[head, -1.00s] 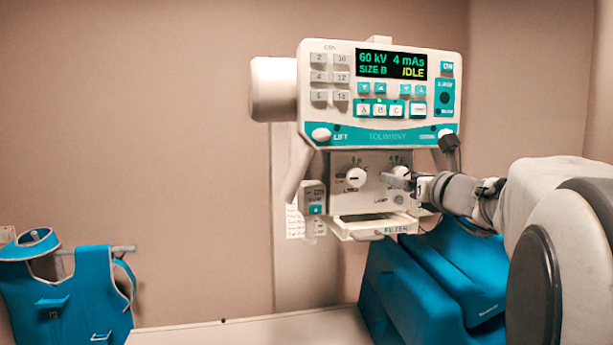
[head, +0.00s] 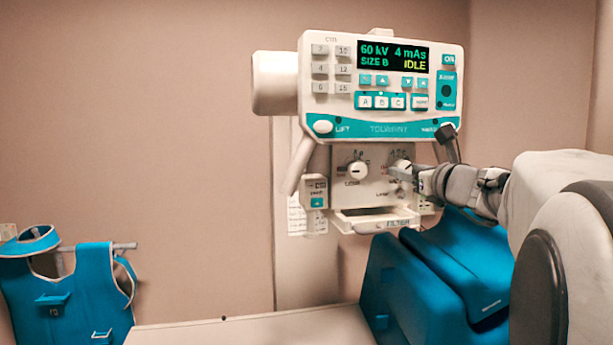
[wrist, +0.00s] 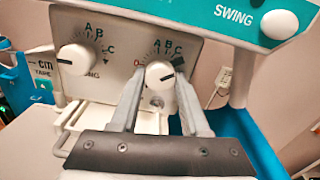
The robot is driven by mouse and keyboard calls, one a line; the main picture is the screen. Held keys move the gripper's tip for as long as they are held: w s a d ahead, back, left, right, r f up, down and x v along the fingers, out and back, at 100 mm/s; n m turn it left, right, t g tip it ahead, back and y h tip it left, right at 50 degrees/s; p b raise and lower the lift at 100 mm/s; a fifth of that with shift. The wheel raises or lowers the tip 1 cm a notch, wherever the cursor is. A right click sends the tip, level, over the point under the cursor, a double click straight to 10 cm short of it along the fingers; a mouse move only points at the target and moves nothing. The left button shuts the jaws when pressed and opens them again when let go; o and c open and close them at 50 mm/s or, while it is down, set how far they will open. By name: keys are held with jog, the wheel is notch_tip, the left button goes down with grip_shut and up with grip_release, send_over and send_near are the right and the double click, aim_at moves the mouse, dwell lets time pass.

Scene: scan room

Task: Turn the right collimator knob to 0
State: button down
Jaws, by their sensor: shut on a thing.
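The right collimator knob (wrist: 159,74) is a white dial with a dark mark, on the pale panel below the console. A red 0 stands at its left, with A, B and C above and to its right. In the head view, my gripper (head: 399,172) reaches the panel from the right and partly hides the knob (head: 402,164).
The left knob (wrist: 74,58) sits beside it on the panel. The console (head: 380,92) above reads IDLE. A filter tray (head: 375,222) juts out below. A handle (head: 447,145) hangs close above my gripper.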

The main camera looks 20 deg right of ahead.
jog(key=n+b, duration=1)
jog(key=n, duration=0.4)
jog(key=n+b, duration=1)
jog(key=n, duration=0.4)
jog(key=shift+r+n+b, duration=0.2)
jog(key=shift+n+b, duration=0.1)
jog(key=shift+b, duration=0.05)
jog(key=shift+c, duration=1.9)
grip_release()
